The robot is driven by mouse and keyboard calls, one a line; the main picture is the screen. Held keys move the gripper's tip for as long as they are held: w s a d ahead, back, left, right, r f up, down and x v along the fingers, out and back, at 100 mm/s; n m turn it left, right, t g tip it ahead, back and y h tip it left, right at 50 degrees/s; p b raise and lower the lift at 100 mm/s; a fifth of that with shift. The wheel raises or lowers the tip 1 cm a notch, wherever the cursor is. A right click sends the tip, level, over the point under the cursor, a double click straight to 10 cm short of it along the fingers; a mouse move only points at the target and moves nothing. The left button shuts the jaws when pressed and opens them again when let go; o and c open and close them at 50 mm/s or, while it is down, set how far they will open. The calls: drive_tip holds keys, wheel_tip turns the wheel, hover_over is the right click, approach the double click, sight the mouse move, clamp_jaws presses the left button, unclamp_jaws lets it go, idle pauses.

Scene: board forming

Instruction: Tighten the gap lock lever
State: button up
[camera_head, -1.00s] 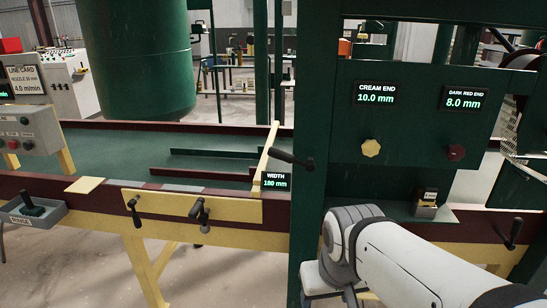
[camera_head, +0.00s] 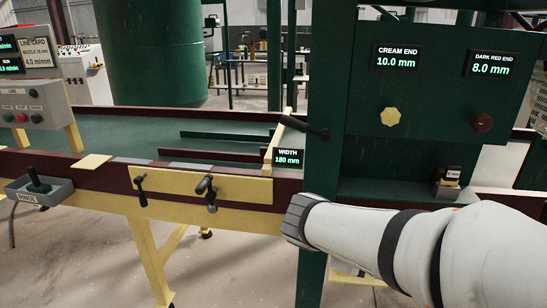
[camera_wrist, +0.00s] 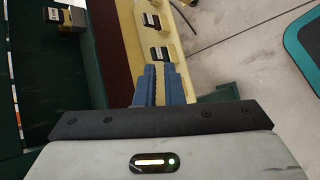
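No lever in view carries a readable gap lock label. A black lever (camera_head: 304,127) sticks out left from the green upright beside the width display. Two more black levers, a left one (camera_head: 140,190) and a right one (camera_head: 209,190), hang on the yellow plate at the table's front. My arm crosses the lower right of the head view; my gripper does not show there. In the wrist view, the blue fingers of my gripper (camera_wrist: 163,82) are close together, with no lever seen between them.
The green panel has a cream knob (camera_head: 390,117) and a dark red knob (camera_head: 482,123), with displays reading 10.0 mm and 8.0 mm. The width display (camera_head: 288,157) reads 180 mm. A rinse box (camera_head: 40,190) stands at left. Small black-and-cream blocks (camera_wrist: 159,53) show in the wrist view.

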sight(305, 128)
drive_tip(key=w+n+t+h+b, duration=0.1)
drive_tip(key=w, duration=0.1)
drive_tip(key=w+a+n+t+h+b, duration=0.1)
drive_tip(key=w, duration=0.1)
drive_tip(key=w+n+t+b, duration=0.1)
drive_tip(key=n, duration=0.1)
drive_tip(key=shift+w+a+h, duration=0.15)
drive_tip(key=shift+w+h, duration=0.25)
clamp_jaws()
drive_tip(key=w+a+r+n+t+y+b, duration=0.1)
drive_tip(key=w+a+r+n+t+b, duration=0.1)
drive_tip(key=w+a+n+t+b, duration=0.45)
drive_tip(key=w+a+r+n+t+y+b, duration=0.1)
drive_tip(key=w+a+r+n+t, duration=0.2)
drive_tip(key=a+n+t, duration=0.6)
drive_tip(key=w+d+r+m+g, duration=0.1)
drive_tip(key=w+d+r+m, duration=0.1)
drive_tip(key=w+r, duration=0.6)
drive_tip(key=shift+w+d+m, duration=0.35)
drive_tip(key=shift+w+d, duration=0.3)
drive_tip(key=shift+a, duration=0.1)
drive_tip(key=shift+r+m, duration=0.15)
drive_tip(key=shift+m, duration=0.35)
